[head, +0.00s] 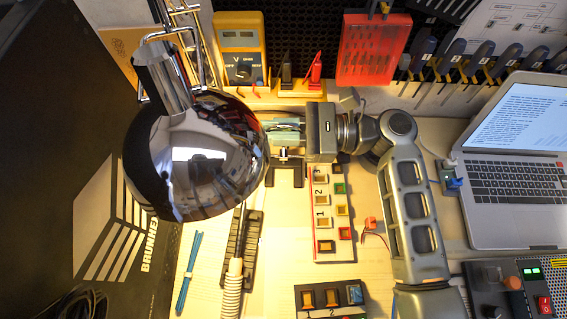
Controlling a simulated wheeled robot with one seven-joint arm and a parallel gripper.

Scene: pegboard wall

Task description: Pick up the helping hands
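My gripper (284,131) reaches in from the right at the back of the desk, its fingers pointing left. A small dark stand with thin metal parts (285,172), which looks like the helping hands, shows just below and partly under the fingers. The fingers overlap its upper part in the picture. I cannot tell whether they touch or grip it. The lamp's shiny dome hides the area just left of the fingertips.
A chrome lamp (195,155) hangs close on the left. A yellow multimeter (240,38) and a red box (373,48) stand behind. A button strip (332,215) lies in front, a soldering iron (233,280) lies lower left, and a laptop (515,160) is right.

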